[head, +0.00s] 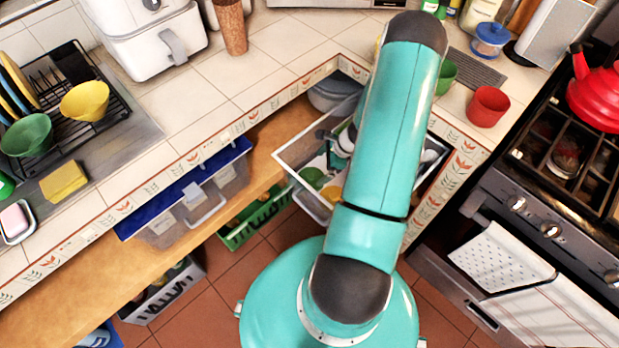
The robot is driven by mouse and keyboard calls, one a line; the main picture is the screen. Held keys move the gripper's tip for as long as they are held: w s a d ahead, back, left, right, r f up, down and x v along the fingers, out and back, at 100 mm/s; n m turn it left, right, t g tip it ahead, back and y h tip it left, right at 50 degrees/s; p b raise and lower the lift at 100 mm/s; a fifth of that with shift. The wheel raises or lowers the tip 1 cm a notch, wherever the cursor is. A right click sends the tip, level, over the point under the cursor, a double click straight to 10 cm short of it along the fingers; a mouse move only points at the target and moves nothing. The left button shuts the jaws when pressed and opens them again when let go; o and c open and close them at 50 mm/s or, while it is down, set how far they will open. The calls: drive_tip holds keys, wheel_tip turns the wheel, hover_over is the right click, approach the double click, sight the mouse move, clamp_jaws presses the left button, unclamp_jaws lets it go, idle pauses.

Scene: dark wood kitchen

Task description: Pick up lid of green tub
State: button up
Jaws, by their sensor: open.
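My arm rises through the middle of the view and bends over at its dark top joint. What looks like part of my gripper (327,136) shows at the arm's left edge, over an open white drawer or bin (296,160). It is open, but the arm hides most of it. A round green piece (313,177) lies in the white bin; I cannot tell whether it is the green tub or its lid. A yellow-orange piece (331,193) lies close by. A green cup (446,76) stands on the counter, partly behind my arm. No lid shows clearly on either green thing.
A red cup (487,106) and a blue-lidded jar (490,40) stand on the right counter. The stove (550,225) with a red kettle (597,92) is at the right. A blue-lidded clear box (190,205) and green crate (258,215) sit below the tiled counter.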

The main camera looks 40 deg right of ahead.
sight(311, 175)
drive_tip(key=x, duration=0.7)
drive_tip(key=shift+w+a+f, duration=0.1)
drive_tip(key=shift+w+f, duration=0.1)
drive_tip(key=shift+f, duration=0.05)
drive_tip(key=c, duration=0.7)
